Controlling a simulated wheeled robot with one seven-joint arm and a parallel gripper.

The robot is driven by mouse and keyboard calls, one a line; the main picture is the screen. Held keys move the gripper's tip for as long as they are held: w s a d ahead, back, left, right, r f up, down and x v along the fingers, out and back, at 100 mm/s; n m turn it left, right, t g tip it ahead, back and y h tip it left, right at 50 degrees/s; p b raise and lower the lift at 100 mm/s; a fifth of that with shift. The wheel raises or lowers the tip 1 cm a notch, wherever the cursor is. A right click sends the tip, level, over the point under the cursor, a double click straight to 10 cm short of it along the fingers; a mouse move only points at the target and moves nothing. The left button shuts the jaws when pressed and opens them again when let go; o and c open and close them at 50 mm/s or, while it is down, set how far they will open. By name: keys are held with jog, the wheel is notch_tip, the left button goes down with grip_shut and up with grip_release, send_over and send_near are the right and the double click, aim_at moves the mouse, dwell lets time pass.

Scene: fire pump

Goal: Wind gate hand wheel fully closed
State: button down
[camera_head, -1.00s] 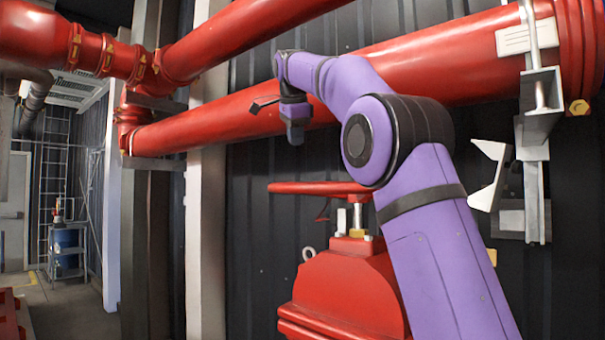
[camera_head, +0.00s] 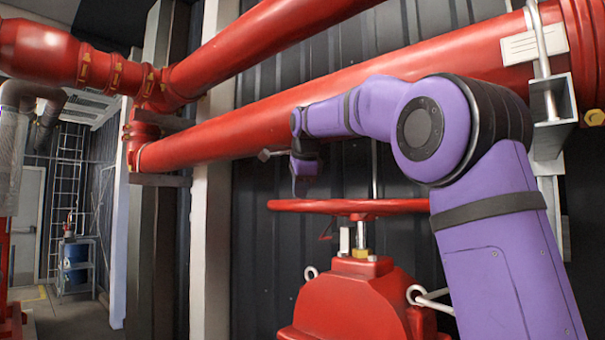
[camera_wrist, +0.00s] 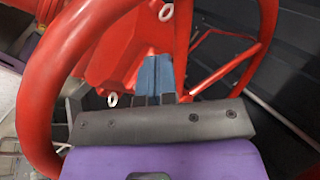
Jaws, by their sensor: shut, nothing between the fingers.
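The red gate hand wheel (camera_head: 330,206) lies flat on its stem above the red valve body (camera_head: 355,300) in the head view. In the wrist view the wheel's thick rim (camera_wrist: 40,110) curves around the left and its far side shows at the right. My gripper (camera_head: 303,188) hangs just above the left part of the rim in the head view. In the wrist view its blue fingers (camera_wrist: 156,72) are together with nothing between them, and they point down towards the valve body inside the rim's outline. I cannot tell whether the fingers touch the wheel.
A thick red pipe (camera_head: 230,128) runs slantwise behind and above my arm. A grey bracket (camera_head: 552,115) holds it at the right. A pale post (camera_head: 212,230) stands left of the valve. The dark ribbed wall (camera_head: 265,260) is close behind the wheel.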

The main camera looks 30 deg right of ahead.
jog(key=w+f, duration=0.1)
jog(key=w, duration=0.1)
jog(key=w+d+f, duration=0.1)
jog(key=shift+w+f, duration=0.35)
jog(key=shift+w, duration=0.05)
jog(key=shift+w, duration=0.1)
